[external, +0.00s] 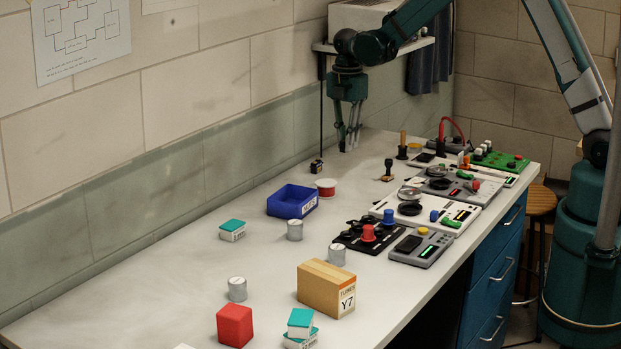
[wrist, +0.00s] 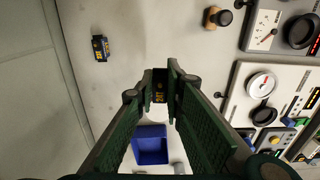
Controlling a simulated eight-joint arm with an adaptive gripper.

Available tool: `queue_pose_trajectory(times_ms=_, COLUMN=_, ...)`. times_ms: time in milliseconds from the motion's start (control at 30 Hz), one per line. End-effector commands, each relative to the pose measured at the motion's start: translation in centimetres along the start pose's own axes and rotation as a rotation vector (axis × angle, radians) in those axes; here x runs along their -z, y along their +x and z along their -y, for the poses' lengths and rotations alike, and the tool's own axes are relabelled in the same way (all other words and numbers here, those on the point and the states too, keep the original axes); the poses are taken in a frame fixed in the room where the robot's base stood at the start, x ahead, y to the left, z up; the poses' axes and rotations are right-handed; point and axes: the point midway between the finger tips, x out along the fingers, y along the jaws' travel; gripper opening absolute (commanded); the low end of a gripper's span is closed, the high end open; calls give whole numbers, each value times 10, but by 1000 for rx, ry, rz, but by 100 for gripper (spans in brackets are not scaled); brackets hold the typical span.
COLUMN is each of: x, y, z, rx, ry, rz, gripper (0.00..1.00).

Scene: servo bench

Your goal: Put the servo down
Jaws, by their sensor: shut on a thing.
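My gripper (wrist: 161,82) is shut on a small dark servo with yellow markings (wrist: 160,92), held between the fingertips in the wrist view. In the external view my gripper (external: 349,147) points down over the far part of the bench, near the wall. The servo is too small and covered to make out there. It seems to be above the bench top, but its exact height is unclear. A second small dark block with yellow markings (wrist: 101,47) lies on the bench to the left of my gripper; it also shows in the external view (external: 316,167).
A blue bin (external: 292,201) and a red-and-white spool (external: 326,187) stand nearer the camera. A wooden-handled stamp (external: 388,171) and several electronic panels (external: 455,186) lie to the right. Bare bench (wrist: 140,35) surrounds the loose block. The wall (wrist: 30,90) bounds the left.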

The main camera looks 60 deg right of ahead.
Motion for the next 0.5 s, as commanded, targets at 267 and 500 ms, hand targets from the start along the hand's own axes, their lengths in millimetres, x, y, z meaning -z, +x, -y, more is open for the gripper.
queue_pose_trajectory(times_ms=267, x=0, y=4, z=0, rx=0, ry=0, rz=0, gripper=1)
queue_pose_trajectory(times_ms=500, x=0, y=30, z=-1, rx=0, ry=0, rz=0, gripper=1)
